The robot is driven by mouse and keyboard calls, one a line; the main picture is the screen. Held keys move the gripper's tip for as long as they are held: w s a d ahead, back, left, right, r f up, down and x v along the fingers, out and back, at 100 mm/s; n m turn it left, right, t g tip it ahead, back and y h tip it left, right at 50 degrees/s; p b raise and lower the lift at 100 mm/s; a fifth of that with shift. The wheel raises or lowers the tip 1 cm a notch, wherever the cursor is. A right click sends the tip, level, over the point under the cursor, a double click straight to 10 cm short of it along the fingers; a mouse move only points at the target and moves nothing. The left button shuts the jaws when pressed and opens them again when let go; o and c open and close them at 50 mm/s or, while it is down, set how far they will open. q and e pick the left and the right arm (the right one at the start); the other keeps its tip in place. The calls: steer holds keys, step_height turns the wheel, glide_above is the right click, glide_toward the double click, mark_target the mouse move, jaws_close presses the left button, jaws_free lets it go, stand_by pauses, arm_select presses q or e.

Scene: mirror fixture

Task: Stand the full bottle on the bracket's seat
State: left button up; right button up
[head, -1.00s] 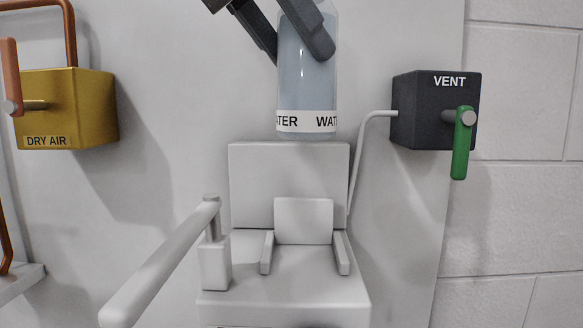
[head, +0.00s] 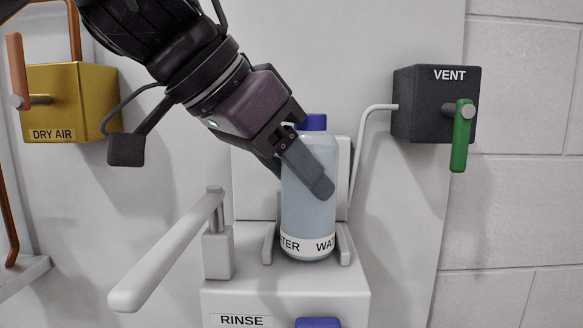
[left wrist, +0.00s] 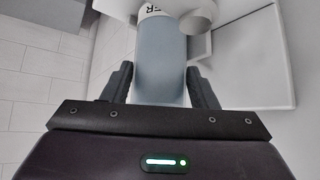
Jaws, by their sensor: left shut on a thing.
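The full bottle (head: 306,215) is clear with pale blue liquid, a blue cap and a white WATER band. It is upright in front of the pale grey bracket's back plate (head: 252,180), its base low between the two side rails (head: 344,243) of the seat. Whether the base touches the seat I cannot tell. My left gripper (head: 308,178) is shut on the bottle's upper body from the upper left. The left wrist view also shows the bottle (left wrist: 160,65) between the fingers. My right gripper is out of view.
A pale grey lever (head: 165,255) juts forward left of the seat. Below is a RINSE label (head: 242,321) and part of a blue thing (head: 318,323). A brass DRY AIR box (head: 70,100) is at left, a dark VENT box (head: 425,105) with green handle at right.

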arm_select(q)
steer(key=shift+w+a+f, duration=0.15)
steer(key=shift+f, duration=0.05)
steer(key=o, duration=1.3)
steer(key=shift+a+r, duration=0.15)
steer(key=shift+r, duration=0.1)
steer(key=v, duration=1.1)
steer(key=shift+s+r, duration=0.15)
steer(key=shift+s, duration=0.05)
